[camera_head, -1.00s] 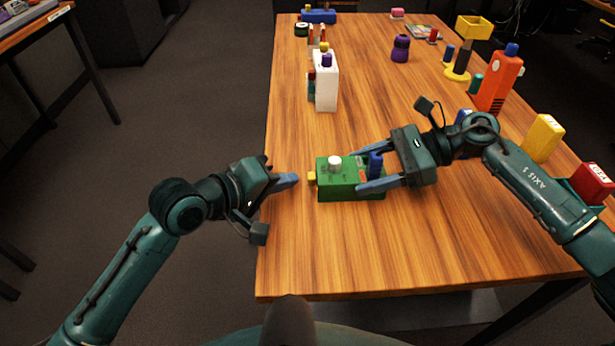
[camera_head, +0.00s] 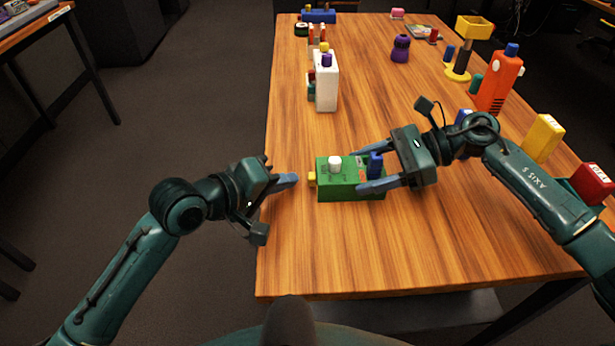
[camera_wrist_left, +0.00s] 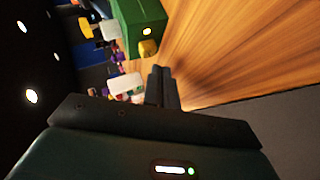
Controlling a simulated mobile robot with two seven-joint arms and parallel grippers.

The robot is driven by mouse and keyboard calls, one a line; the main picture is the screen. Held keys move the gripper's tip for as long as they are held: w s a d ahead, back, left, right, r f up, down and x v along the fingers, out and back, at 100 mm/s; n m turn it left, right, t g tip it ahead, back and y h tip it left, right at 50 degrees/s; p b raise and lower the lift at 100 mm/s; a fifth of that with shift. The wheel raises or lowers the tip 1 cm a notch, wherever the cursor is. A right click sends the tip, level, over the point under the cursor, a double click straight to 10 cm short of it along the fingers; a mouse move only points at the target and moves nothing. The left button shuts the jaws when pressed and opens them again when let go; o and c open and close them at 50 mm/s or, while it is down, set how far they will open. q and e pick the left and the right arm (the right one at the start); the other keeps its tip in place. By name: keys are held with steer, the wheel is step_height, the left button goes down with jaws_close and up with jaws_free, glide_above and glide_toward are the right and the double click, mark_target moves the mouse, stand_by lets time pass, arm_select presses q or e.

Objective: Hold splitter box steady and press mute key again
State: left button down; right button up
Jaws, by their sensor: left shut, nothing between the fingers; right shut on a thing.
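The splitter box is the green box (camera_head: 345,190) on the wooden table, with a white knob (camera_head: 335,163) and a blue part (camera_head: 375,163) on top. A yellow key (camera_head: 312,179) sticks out of its left side; I cannot tell whether this is the mute key. My right gripper (camera_head: 364,170) is shut on the green box from the right. My left gripper (camera_head: 293,179) is shut and empty, a small gap left of the yellow key.
A white box (camera_head: 326,82) with a purple top stands behind the green box. An orange box (camera_head: 499,82), a yellow box (camera_head: 544,138) and a red box (camera_head: 592,183) stand along the right. The table (camera_head: 400,250) is clear in front.

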arm_select(q)
steer(key=shift+d, duration=0.1)
stand_by(0.3)
steer(key=shift+d, duration=0.35)
steer(key=shift+d, duration=0.2)
stand_by(0.4)
steer(key=shift+s+d+r, duration=0.15)
steer(key=shift+d, duration=0.35)
arm_select(e)
steer(key=shift+s+a+r, duration=0.1)
steer(key=shift+a+r, duration=0.05)
steer(key=shift+a, duration=0.05)
stand_by(0.6)
arm_select(q)
steer(key=shift+a, duration=0.35)
arm_select(e)
steer(key=shift+d, duration=0.25)
arm_select(q)
steer(key=shift+a, duration=0.1)
steer(key=shift+a, duration=2.7)
